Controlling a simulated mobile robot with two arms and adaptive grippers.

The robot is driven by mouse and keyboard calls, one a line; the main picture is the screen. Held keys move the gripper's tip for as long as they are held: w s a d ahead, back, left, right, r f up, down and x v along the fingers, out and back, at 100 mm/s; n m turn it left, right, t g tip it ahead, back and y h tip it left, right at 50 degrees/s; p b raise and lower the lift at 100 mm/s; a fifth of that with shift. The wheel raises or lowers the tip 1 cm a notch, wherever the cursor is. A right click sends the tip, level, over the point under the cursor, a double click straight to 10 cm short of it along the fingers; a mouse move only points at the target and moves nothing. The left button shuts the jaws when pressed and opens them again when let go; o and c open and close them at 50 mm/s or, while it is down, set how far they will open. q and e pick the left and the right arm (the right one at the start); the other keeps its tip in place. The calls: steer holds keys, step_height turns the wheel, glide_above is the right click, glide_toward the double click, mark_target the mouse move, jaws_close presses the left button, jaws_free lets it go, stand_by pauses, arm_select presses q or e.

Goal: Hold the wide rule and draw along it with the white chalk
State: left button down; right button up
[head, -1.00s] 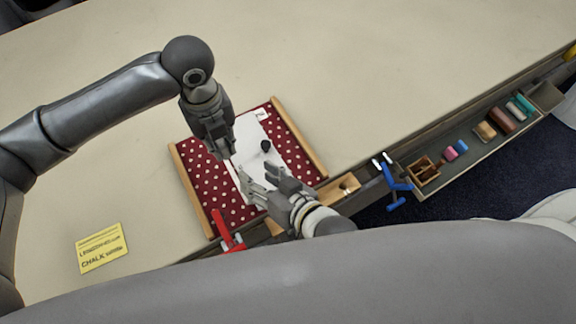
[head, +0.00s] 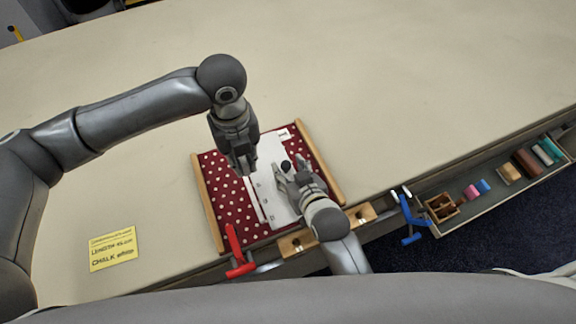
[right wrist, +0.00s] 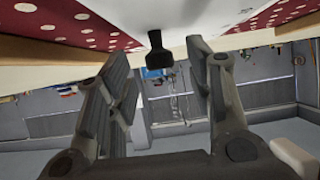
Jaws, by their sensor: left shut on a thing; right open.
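The wide rule (head: 268,186) is a white plate with a black knob (head: 286,165), lying flat on a red dotted cloth (head: 231,212). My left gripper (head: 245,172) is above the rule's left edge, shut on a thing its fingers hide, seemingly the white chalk. A narrow pale strip runs along that edge; I cannot tell whether it is a chalk line. My right gripper (head: 288,174) is open at the knob. In the right wrist view, the knob (right wrist: 158,52) stands between the spread fingertips (right wrist: 155,55), apart from both, with the rule (right wrist: 180,14) beyond.
Wooden bars (head: 207,205) flank the cloth. A red clamp (head: 238,252) and a blue clamp (head: 410,218) sit at the table's front edge. A tray (head: 470,214) of coloured blocks is at right. A yellow note (head: 113,248) lies at left. The table behind is clear.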

steer(key=shift+x, duration=1)
jaws_close()
stand_by(0.7)
